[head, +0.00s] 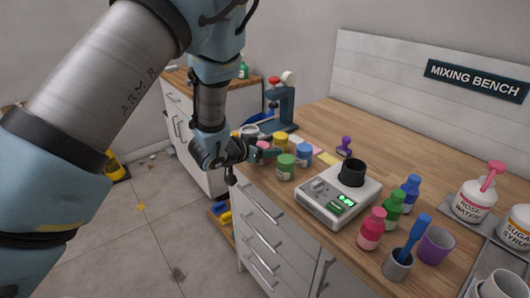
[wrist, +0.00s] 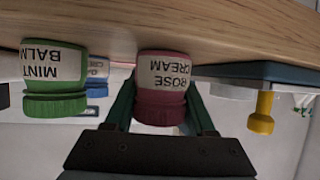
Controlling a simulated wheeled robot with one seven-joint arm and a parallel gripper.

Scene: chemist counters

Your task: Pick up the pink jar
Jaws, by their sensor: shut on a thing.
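The pink jar (wrist: 163,88), labelled ROSE CREAM, is between the two dark green fingers of my gripper (wrist: 161,110) in the wrist view, which shows the scene upside down. The fingers are shut on its sides near the lid. Its base is at or very close to the wooden counter; I cannot tell whether it touches. In the head view my gripper (head: 265,153) is at the counter's front edge, and only a little of the pink jar (head: 263,145) shows behind it.
A green MINT BALM jar (head: 286,167) and a blue jar (head: 304,154) stand just right of my gripper. A yellow jar (head: 281,142) is behind. A scale (head: 338,197) with a black cup stands further right. A teal stand (head: 283,105) is at the back.

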